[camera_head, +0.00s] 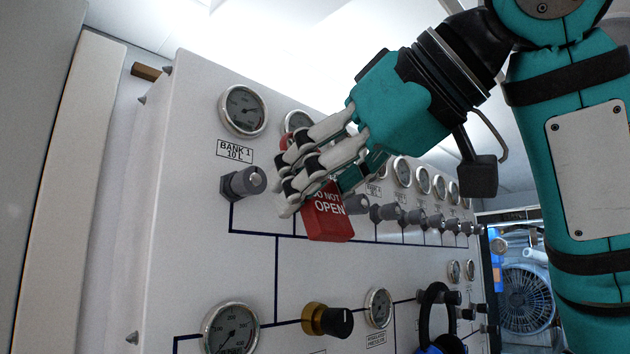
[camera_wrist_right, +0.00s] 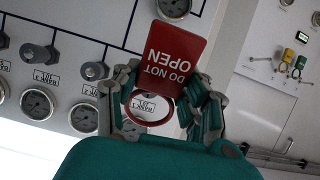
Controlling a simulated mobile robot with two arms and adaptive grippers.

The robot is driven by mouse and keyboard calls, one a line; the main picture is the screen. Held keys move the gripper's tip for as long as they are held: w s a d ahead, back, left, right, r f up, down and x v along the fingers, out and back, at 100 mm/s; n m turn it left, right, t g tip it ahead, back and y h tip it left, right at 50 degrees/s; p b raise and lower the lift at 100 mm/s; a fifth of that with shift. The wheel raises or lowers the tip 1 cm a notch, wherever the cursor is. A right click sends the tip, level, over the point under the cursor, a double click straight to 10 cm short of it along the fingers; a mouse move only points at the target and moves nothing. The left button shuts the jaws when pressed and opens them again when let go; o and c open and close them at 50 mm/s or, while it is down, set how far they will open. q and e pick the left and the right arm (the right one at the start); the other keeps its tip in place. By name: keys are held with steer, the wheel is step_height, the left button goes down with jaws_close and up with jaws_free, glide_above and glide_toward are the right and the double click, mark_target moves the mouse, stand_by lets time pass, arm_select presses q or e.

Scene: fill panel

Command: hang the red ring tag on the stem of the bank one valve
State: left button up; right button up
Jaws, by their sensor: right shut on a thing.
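The red ring tag (camera_head: 328,214), marked DO NOT OPEN, hangs in my right gripper (camera_head: 293,186) in front of the panel. In the right wrist view the tag (camera_wrist_right: 169,55) and its red ring (camera_wrist_right: 150,110) show between the fingers of my right gripper (camera_wrist_right: 165,92). The gripper is shut on the tag. The bank one valve (camera_head: 243,182) is a grey knob under the label BANK 1 10 L, to the left of the gripper; its stem is bare and apart from the tag. My left gripper is out of view.
The white panel (camera_head: 180,200) carries several gauges, such as the bank one gauge (camera_head: 243,110), and a row of grey valves (camera_head: 385,212). A yellow and black knob (camera_head: 327,320) and a black and blue looped item (camera_head: 435,320) are lower down. A fan (camera_head: 525,297) stands behind, at right.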

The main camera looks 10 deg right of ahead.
mark_target(230, 231)
steer(key=shift+w+a, duration=0.3)
steer(key=shift+w, duration=0.1)
steer(key=shift+w+a+f+p, duration=0.1)
steer(key=shift+w+a+p, duration=0.35)
steer(key=shift+w+a, duration=0.6)
steer(key=shift+w+a+f+p, duration=0.15)
steer(key=shift+w+a+p, duration=0.45)
steer(key=shift+w, duration=0.7)
steer(key=shift+w+a+f+p, duration=0.1)
steer(key=shift+w+a+p, duration=0.2)
steer(key=shift+w+a, duration=0.8)
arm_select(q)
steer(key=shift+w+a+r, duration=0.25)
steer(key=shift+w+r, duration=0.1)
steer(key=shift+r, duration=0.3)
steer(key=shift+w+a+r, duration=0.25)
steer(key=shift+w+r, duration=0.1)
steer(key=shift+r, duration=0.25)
arm_select(e)
steer(key=shift+w+a+f, duration=0.2)
steer(key=shift+w+f, duration=0.1)
steer(key=shift+w, duration=0.25)
